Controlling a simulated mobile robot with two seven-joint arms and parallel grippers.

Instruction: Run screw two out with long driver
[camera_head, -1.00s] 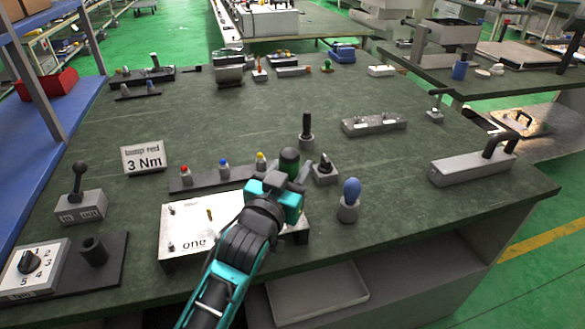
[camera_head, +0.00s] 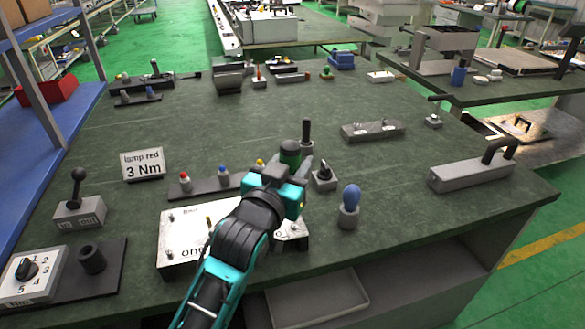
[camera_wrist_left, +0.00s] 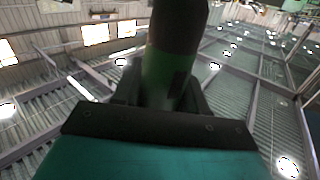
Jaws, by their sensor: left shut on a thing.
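My left gripper (camera_head: 291,172) is shut around the green driver (camera_head: 290,153) with a dark top. The driver stands roughly upright in the grip, above the right part of the white plate (camera_head: 175,222). In the left wrist view the driver (camera_wrist_left: 172,75) rises between the fingers. The plate is marked "one" at its left; my arm covers its middle and much of its right side. A brass-coloured pin shows near the plate's middle. The driver's lower end is hidden, so I cannot tell whether it touches a screw. My right gripper is not in view.
Behind the plate is a dark rack (camera_head: 208,187) with red, blue and yellow tips. A blue-topped stand (camera_head: 349,205) and a small grey block (camera_head: 324,182) stand to the right. A "lamp red 3 Nm" card (camera_head: 142,165) is at left. The mid-table is clear.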

